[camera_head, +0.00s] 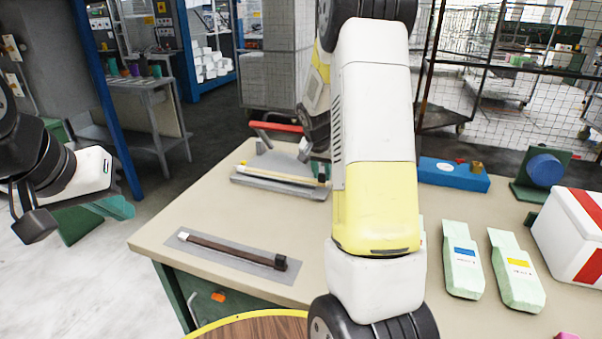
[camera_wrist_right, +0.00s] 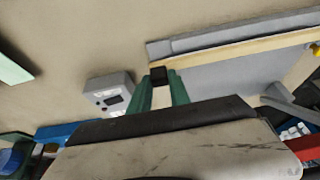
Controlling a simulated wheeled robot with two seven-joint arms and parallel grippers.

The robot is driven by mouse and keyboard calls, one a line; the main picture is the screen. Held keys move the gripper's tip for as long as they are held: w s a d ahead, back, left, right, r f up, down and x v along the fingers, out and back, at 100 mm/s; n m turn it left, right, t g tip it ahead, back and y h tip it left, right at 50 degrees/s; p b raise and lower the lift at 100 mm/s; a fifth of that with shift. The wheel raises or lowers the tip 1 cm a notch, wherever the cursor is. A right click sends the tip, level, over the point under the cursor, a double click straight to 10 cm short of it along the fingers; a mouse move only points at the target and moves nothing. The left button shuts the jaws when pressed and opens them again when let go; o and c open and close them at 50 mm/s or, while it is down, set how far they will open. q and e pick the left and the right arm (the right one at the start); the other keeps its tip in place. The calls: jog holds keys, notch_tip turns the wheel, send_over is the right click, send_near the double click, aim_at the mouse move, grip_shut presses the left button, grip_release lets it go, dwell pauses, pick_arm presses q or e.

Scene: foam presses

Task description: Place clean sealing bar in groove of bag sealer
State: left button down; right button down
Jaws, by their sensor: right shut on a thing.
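The bag sealer (camera_head: 260,187) is a grey device at the back left of the table; its grey body (camera_wrist_right: 215,80) also shows in the right wrist view. A cream sealing bar (camera_head: 285,178) with a black end lies lengthwise along it. In the right wrist view, my right gripper's green fingers (camera_wrist_right: 162,84) are shut on the bar's black end, and the cream length (camera_wrist_right: 235,53) runs right along the sealer. I cannot tell whether it is fully seated in the groove. A dark brown bar (camera_head: 225,249) lies on a grey mat (camera_head: 190,252). My left gripper (camera_head: 78,216) is off the table; its opening is unclear.
A small grey box with a display (camera_wrist_right: 110,92) stands near the sealer. My right arm covers the middle of the table. Bare tabletop separates mat and sealer.

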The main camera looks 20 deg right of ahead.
jog(key=shift+w+f, duration=0.1)
jog(key=shift+w, duration=0.95)
jog(key=shift+f, duration=1.85)
jog(key=c, duration=1.2)
grip_release()
